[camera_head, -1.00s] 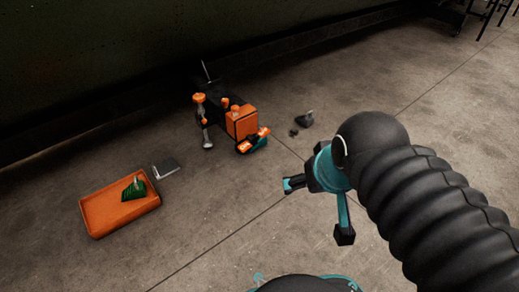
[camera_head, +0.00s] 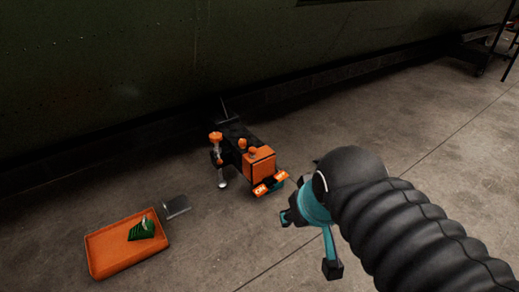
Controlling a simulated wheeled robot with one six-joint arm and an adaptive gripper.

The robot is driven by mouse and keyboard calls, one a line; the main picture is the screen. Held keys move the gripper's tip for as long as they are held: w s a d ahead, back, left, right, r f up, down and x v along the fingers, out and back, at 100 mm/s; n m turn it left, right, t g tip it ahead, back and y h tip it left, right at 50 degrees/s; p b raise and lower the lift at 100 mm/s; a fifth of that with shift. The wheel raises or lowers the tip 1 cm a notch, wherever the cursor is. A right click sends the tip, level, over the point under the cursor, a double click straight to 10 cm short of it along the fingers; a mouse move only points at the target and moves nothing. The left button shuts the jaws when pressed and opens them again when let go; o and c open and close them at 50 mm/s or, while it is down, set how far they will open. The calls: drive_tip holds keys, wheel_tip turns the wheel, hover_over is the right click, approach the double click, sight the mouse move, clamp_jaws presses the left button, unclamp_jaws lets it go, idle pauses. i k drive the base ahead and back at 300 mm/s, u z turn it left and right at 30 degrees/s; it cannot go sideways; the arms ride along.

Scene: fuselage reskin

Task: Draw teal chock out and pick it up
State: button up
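A small teal piece (camera_head: 276,184), which looks like the teal chock, shows at the lower right foot of the orange and black machine (camera_head: 260,165). Orange pieces with white markings (camera_head: 270,184) lie over or beside it and hide most of it. My gripper (camera_head: 310,243) is open and empty, its two black-tipped teal fingers spread apart. It is to the lower right of the chock in the picture, apart from it. The height of the gripper above the floor is hard to tell.
An orange tray (camera_head: 105,250) with a green block (camera_head: 142,230) in it lies at lower left. A grey flat plate (camera_head: 176,206) lies between tray and machine. A dark green riveted wall (camera_head: 100,80) stands behind.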

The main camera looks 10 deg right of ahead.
sight(278, 185)
drive_tip(key=i, duration=1.1)
drive_tip(key=z, duration=0.5)
